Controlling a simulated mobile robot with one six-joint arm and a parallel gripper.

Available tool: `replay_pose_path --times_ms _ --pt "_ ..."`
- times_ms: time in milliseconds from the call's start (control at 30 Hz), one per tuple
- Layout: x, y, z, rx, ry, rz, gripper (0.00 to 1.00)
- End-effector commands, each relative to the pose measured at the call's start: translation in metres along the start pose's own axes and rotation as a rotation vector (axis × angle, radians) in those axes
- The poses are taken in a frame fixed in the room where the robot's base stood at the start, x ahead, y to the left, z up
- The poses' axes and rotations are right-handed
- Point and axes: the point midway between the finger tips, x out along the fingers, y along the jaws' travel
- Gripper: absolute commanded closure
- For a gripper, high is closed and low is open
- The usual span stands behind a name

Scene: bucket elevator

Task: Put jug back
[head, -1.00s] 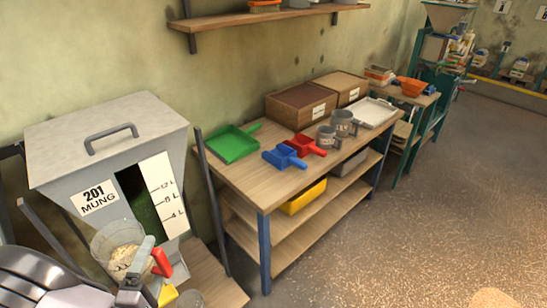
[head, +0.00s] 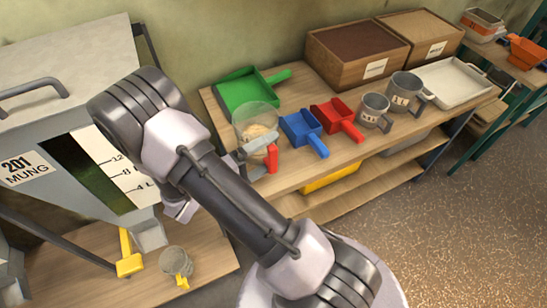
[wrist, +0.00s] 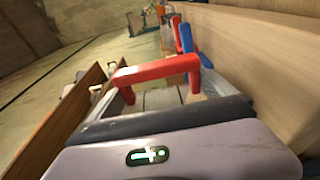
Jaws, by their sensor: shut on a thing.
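The clear jug (head: 247,116) has a red handle (head: 271,158) and some pale, grainy stuff inside. In the head view it is over the left front of the wooden bench (head: 226,119), just left of the blue scoop (head: 298,130). Whether its base touches the bench top I cannot tell. My gripper (head: 257,164) is shut on the jug's red handle, partly hidden behind my arm. In the wrist view the red handle (wrist: 155,70) crosses between my gripper's fingers (wrist: 155,97).
The green scoop (head: 240,90) lies behind the jug. The red scoop (head: 333,115), two grey metal mugs (head: 373,110), wooden boxes (head: 345,58) and a white tray (head: 455,85) are farther right. A small cup (head: 175,262) stands below the 201 MUNG bin (head: 70,190).

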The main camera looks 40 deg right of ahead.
Motion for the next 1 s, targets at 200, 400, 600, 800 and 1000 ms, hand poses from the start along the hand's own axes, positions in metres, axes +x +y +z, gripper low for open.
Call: replay_pose_path --times_ms 200,400,600,800,1000 --pt "0.028 -0.003 -0.004 0.003 -0.002 0.0 0.79" --pt "0.028 -0.041 -0.005 0.0 0.002 0.0 0.79" --pt "0.028 -0.037 -0.005 0.001 0.002 0.0 0.79" --pt "0.028 -0.04 -0.005 0.0 0.003 0.0 0.0" --pt "0.028 -0.038 -0.005 0.001 0.003 0.0 0.0"
